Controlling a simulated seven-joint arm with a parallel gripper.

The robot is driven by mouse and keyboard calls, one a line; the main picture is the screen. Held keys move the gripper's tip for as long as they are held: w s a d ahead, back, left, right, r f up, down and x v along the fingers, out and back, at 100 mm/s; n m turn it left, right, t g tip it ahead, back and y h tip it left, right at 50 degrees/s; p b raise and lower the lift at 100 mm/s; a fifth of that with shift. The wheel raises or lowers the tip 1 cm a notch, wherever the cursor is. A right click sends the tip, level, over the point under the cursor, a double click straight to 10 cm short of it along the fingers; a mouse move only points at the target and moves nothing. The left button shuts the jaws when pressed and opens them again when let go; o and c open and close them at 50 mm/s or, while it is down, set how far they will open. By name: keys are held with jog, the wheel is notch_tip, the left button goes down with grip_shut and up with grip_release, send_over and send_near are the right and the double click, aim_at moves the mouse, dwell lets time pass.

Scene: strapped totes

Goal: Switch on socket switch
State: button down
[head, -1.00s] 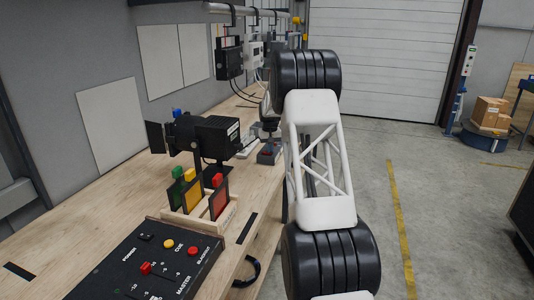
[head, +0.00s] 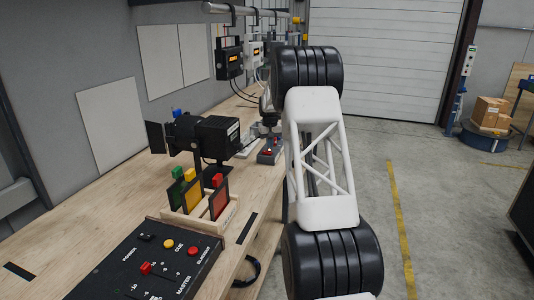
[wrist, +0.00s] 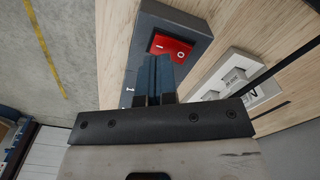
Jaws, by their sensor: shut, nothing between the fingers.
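The socket strip (wrist: 195,22) is a dark grey block on the wooden bench. Its red rocker switch (wrist: 172,46), marked with a line and an O, looks bright in the wrist view. In the head view the strip (head: 270,152) sits at the far part of the bench, with a small bright red spot on it. My gripper (wrist: 152,62) is shut and empty. Its fingertips are at the near side of the switch and hide part of it; I cannot tell whether they touch.
A black box (head: 228,62) and a pale box (head: 252,52) hang from a rail, with orange displays lit. A black lamp (head: 205,135), a rack of coloured frames (head: 200,222) and a control panel (head: 150,270) stand nearer. A pale adapter (wrist: 235,72) lies beside the strip.

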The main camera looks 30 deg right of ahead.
aim_at(269, 153)
jog(key=shift+r, duration=2.15)
jog(key=shift+s+a+r, duration=0.15)
jog(key=shift+a+r, duration=0.05)
jog(key=s+a+r+n+t, duration=0.1)
jog(key=s+a+r, duration=0.8)
jog(key=s+a, duration=0.45)
jog(key=s+a+r, duration=0.8)
jog(key=s+a, duration=0.3)
jog(key=s, duration=0.5)
jog(key=s+a+n+t, duration=0.1)
jog(key=s+a, duration=0.3)
jog(key=s, duration=0.5)
jog(key=s+a, duration=0.4)
jog(key=s, duration=0.5)
jog(key=s+a+f, duration=0.2)
jog(key=s+f, duration=0.2)
jog(key=s, duration=0.6)
jog(key=s+a+f, duration=0.3)
jog(key=s+f, duration=0.1)
jog(key=s, duration=0.6)
jog(key=shift+s+n+t, duration=0.3)
jog(key=shift+s+n, duration=0.1)
